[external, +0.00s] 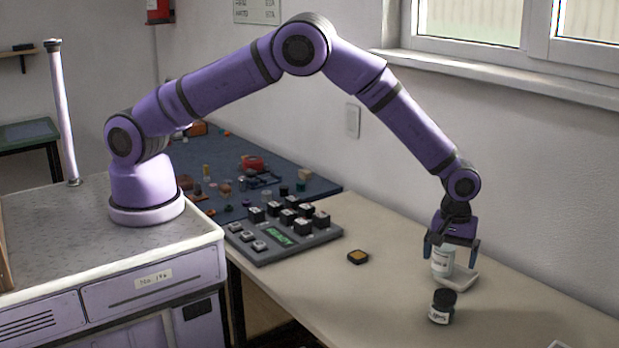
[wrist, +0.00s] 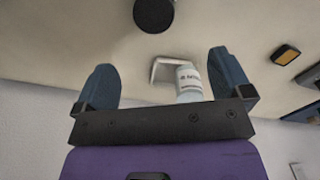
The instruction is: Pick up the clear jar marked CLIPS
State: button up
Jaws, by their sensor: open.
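A pale, clear-looking jar (external: 441,262) with a white label stands on the bench under my gripper (external: 450,252). It also shows in the wrist view (wrist: 188,80), close to the right finger and off the middle of the jaws. My gripper is open, with its fingers pointing down at about the jar's height. I cannot tell whether they touch it. The print on the label is too small to read as CLIPS. A second, dark jar (external: 441,308) with a black lid and white label stands nearer the camera, clear of my gripper; its lid shows in the wrist view (wrist: 153,14).
A shallow white tray (external: 462,283) lies right beside the pale jar. A small black and amber block (external: 357,257) lies to the left. A grey keyed panel (external: 285,240) and a blue mat (external: 318,183) with several small parts are farther left. The front bench is mostly bare.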

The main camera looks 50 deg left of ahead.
aim_at(443, 308)
jog(key=f, duration=0.1)
jog(key=d+f, duration=0.1)
jog(key=s+f, duration=0.1)
jog(key=shift+s+d+f, duration=0.1)
jog(key=shift+d, duration=0.15)
notch_tip(443, 308, down, 10)
jog(key=shift+s+f, duration=0.1)
jog(key=shift+f, duration=0.05)
jog(key=c, duration=1.1)
